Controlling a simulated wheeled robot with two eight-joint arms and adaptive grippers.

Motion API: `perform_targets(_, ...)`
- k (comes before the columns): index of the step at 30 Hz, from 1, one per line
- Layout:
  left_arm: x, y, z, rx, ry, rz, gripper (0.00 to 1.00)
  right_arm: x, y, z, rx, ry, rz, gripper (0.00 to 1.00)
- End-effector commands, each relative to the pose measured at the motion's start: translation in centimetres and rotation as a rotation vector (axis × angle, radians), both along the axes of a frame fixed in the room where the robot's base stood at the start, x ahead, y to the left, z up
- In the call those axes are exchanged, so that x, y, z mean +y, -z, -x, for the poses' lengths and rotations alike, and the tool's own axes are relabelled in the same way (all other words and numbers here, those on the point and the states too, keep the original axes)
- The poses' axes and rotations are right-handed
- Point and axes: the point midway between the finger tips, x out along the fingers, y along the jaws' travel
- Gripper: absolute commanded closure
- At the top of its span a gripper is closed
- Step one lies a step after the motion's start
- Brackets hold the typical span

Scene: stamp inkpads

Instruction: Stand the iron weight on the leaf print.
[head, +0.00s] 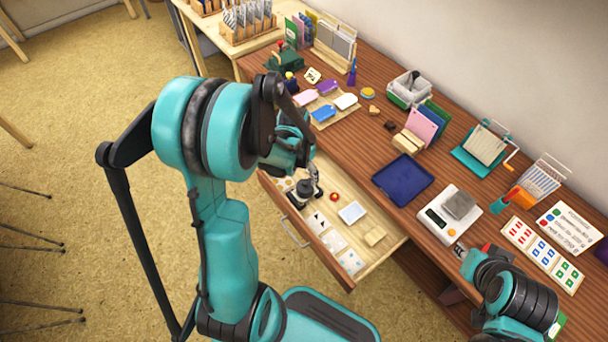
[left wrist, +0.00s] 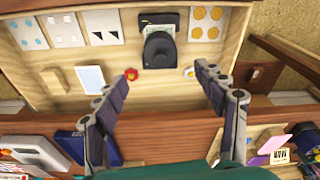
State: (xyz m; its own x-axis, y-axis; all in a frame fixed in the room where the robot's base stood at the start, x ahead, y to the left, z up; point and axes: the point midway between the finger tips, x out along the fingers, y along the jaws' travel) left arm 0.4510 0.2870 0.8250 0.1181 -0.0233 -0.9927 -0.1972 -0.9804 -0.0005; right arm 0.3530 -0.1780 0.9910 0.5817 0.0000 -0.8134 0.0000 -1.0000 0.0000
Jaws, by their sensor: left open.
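The iron weight appears to be the black, round-topped piece (head: 305,187) in the open drawer; it also shows in the left wrist view (left wrist: 159,54). It stands at a dark, pale-edged rectangle (left wrist: 158,18) in the row of print cards. I cannot tell whether that rectangle is a print, and no leaf pattern is readable. My left gripper (left wrist: 165,72) is open and empty above the drawer, its fingers spread to either side of the weight and apart from it. In the head view the arm partly hides it (head: 315,175). My right gripper (head: 462,250) is beside the scale.
A blue tray (head: 402,180) and a white scale (head: 437,217) stand on the crowded tabletop above.

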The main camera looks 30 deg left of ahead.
Motion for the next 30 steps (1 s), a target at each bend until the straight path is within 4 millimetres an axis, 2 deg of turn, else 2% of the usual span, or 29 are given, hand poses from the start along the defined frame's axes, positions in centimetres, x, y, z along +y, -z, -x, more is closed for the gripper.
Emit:
perform_targets(1,0.0,-0.9,0.1,0.0,0.0,0.0,0.29,0.0,-0.5,0.0,0.0,0.0,0.0,0.72)
perform_targets(8,-0.5,-3.1,0.4,-0.018,-0.006,-0.005,0.29,0.0,-0.8,0.0,0.0,0.0,0.0,0.72)
perform_targets(11,-1.7,-5.4,0.9,-0.06,-0.023,-0.015,0.29,0.0,-0.8,0.0,0.0,0.0,0.0,0.72)
perform_targets(15,-4.1,-9.6,2.3,-0.154,-0.063,-0.027,0.29,0.0,-0.8,0.0,0.0,0.0,0.0,0.72)
perform_targets(21,-7.5,-14.3,5.4,-0.306,-0.122,-0.015,0.29,0.0,-0.8,0.0,0.0,0.0,0.0,0.72)
perform_targets(25,-9.2,-16.1,7.5,-0.394,-0.155,0.008,0.29,0.0,-0.8,0.0,0.0,0.0,0.0,0.72)
perform_targets(30,-10.5,-17.2,9.3,-0.471,-0.183,0.037,0.29,0.0,-0.8,0.0,0.0,0.0,0.0,0.72)
